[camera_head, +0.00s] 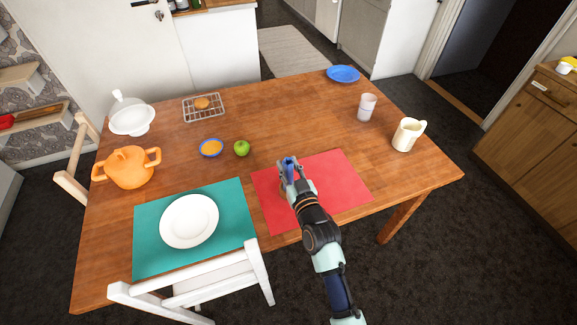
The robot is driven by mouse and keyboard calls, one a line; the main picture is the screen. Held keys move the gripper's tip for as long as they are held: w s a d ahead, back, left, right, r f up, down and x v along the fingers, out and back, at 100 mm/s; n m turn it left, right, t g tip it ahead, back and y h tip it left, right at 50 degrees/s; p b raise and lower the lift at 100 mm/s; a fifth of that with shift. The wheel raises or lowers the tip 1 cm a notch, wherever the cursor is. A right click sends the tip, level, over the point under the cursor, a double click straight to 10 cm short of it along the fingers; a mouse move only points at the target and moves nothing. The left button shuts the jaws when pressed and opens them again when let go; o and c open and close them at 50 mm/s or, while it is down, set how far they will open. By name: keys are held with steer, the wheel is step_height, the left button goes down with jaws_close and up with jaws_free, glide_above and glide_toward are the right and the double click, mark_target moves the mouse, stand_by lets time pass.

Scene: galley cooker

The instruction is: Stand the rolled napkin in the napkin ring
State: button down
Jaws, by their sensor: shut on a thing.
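My gripper (287,170) is over the left part of the red placemat (343,181), near its back edge. It is shut on a small blue thing (289,162), which looks like the rolled napkin. Only a little of the blue shows between the fingers, so its tilt and its lower end cannot be told. I cannot make out the napkin ring; the gripper and arm hide part of the red mat.
Left of the gripper are a green apple (242,148), a blue-rimmed bowl (210,148), an orange pot (131,167) and a white plate (189,221) on a teal mat (150,255). A cup (367,107) and cream jug (408,134) stand right. The table's middle back is clear.

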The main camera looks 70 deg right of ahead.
steer(key=shift+f+b, duration=0.45)
steer(key=shift+f, duration=0.15)
steer(key=c, duration=0.7)
jaws_free()
steer(key=shift+c, duration=0.2)
steer(key=o, duration=0.6)
steer(key=shift+s+a+r, duration=0.1)
steer(key=p+v, duration=0.1)
steer(key=v, duration=0.8)
steer(key=shift+s+a, duration=0.25)
steer(key=shift+a, duration=0.05)
